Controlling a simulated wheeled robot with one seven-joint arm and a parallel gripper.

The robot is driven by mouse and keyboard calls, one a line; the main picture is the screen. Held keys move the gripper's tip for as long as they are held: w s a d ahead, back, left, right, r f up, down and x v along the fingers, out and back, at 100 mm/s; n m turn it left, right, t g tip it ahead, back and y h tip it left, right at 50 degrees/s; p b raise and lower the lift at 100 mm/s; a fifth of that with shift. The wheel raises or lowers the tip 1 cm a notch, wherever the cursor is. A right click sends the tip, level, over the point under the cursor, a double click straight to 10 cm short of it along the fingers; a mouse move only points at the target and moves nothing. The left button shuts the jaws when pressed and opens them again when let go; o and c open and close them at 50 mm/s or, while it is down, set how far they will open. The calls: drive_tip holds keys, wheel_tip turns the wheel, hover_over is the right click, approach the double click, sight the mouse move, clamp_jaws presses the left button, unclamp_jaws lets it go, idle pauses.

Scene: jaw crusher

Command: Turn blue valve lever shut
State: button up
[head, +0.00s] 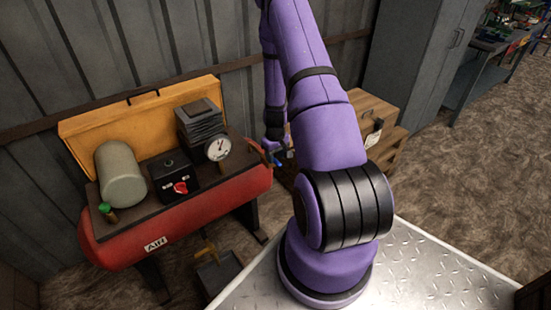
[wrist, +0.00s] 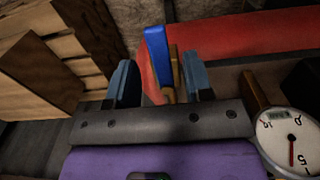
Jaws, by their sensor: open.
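The blue valve lever (wrist: 157,50) is a flat blue bar on a brass-coloured valve (wrist: 173,72) at the end of the red air tank (wrist: 240,37). In the wrist view the lever and valve lie between the two blue-grey fingers of my gripper (wrist: 160,80). The fingers are apart, with visible gaps on both sides of the lever, so I see no grip on it. In the head view a small bit of blue (head: 276,160) shows at the tank's right end, and my arm partly hides that area.
A pressure gauge (head: 218,149) stands close by on the tank top, also at the wrist view's lower right. A black box with a red knob (head: 181,187) and a grey cylinder (head: 120,174) are further left. Wooden crates (head: 372,120) stand right of the tank.

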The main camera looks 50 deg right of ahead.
drive_tip(key=shift+f, duration=0.75)
drive_tip(key=shift+c, duration=0.2)
clamp_jaws()
